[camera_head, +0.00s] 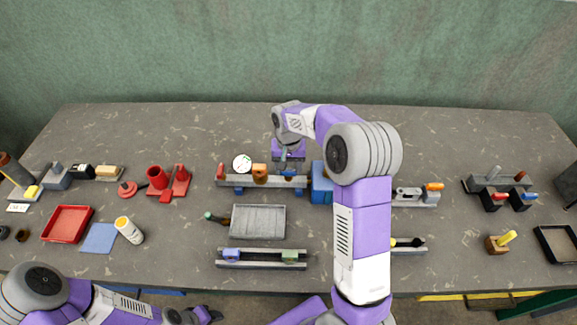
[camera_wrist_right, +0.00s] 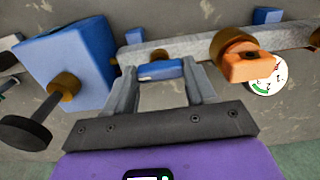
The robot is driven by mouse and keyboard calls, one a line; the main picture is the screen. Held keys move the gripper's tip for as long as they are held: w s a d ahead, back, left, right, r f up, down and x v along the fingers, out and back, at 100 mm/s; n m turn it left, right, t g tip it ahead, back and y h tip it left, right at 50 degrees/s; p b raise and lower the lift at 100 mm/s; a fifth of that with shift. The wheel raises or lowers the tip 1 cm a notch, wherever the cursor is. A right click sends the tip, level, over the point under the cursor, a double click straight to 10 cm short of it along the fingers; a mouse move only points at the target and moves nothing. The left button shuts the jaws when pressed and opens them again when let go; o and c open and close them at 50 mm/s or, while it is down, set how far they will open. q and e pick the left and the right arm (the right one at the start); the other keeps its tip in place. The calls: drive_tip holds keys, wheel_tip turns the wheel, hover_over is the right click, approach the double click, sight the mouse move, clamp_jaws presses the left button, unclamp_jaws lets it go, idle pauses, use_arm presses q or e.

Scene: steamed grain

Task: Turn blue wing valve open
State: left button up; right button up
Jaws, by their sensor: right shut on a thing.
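The blue wing valve (camera_wrist_right: 160,71) sits on the grey rail (camera_wrist_right: 190,45) between the two fingers of my right gripper (camera_wrist_right: 165,80). The fingers are shut on it, one at each end. In the head view the right gripper (camera_head: 288,166) reaches over the rail from behind, and the blue valve (camera_head: 289,173) shows just under it. An orange wing valve (camera_wrist_right: 248,66) is beside it on the rail, with a white gauge (camera_wrist_right: 268,76) next to that. My left gripper (camera_head: 193,317) is low at the bottom edge, and its fingers are too small to read.
A blue block (camera_wrist_right: 72,62) with a brass stem and black knob stands close to the right gripper. A grey tray (camera_head: 258,222) and a second rail (camera_head: 262,263) lie in front. A red tray (camera_head: 67,224) and white bottle (camera_head: 129,230) are at left.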

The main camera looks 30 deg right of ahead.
sight(288, 170)
idle(0.4)
drive_tip(key=o, duration=1)
drive_tip(key=shift+o, duration=0.2)
wheel_tip(288, 170, up, 8)
drive_tip(key=shift+f+p, duration=0.2)
drive_tip(key=shift+p, duration=0.45)
